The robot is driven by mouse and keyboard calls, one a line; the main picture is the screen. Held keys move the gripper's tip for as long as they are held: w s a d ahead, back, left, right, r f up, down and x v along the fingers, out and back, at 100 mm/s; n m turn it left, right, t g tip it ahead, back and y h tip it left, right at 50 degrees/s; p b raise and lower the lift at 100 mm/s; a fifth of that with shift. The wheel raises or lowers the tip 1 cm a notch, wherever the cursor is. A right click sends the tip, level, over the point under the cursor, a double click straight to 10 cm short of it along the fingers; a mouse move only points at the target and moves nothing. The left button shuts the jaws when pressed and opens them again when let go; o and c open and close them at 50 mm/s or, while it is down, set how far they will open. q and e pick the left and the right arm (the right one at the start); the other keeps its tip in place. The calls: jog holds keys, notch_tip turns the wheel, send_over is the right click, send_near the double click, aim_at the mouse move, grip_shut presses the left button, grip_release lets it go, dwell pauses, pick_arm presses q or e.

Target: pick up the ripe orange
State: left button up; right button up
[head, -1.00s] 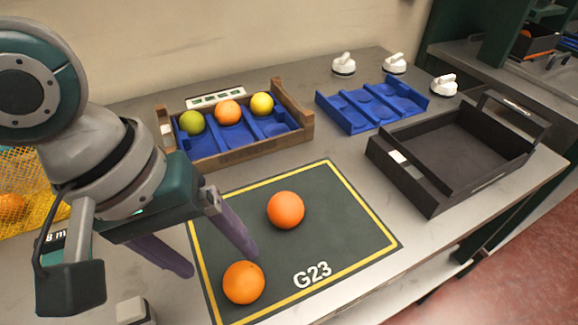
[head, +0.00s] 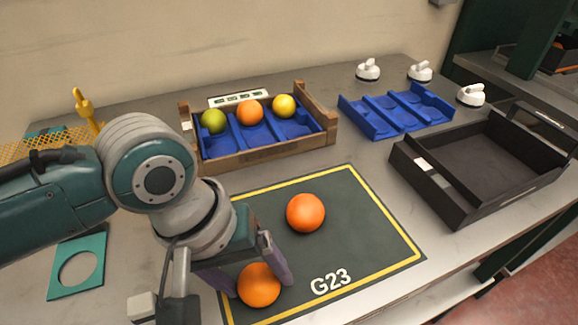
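Two ripe-looking oranges lie on the dark green mat (head: 370,238) marked G23. One orange (head: 306,213) is near the mat's middle, clear of the gripper. The other orange (head: 259,286) is at the near left part of the mat. My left gripper (head: 260,284) points down over this near orange, with one purple finger on each side of it. The fingers look spread; whether they touch the fruit is not clear. The orange appears to rest on the mat. My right gripper is not in view.
Behind the mat, a wooden crate (head: 262,158) with blue inserts holds a green, an orange and a yellow fruit. A blue tray (head: 396,112) and an empty black crate (head: 435,190) stand to the right. White knobbed objects (head: 368,70) are at the back. A teal plate (head: 77,268) lies left.

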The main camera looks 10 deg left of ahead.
pick_arm(q)
jog(key=c, duration=1.1)
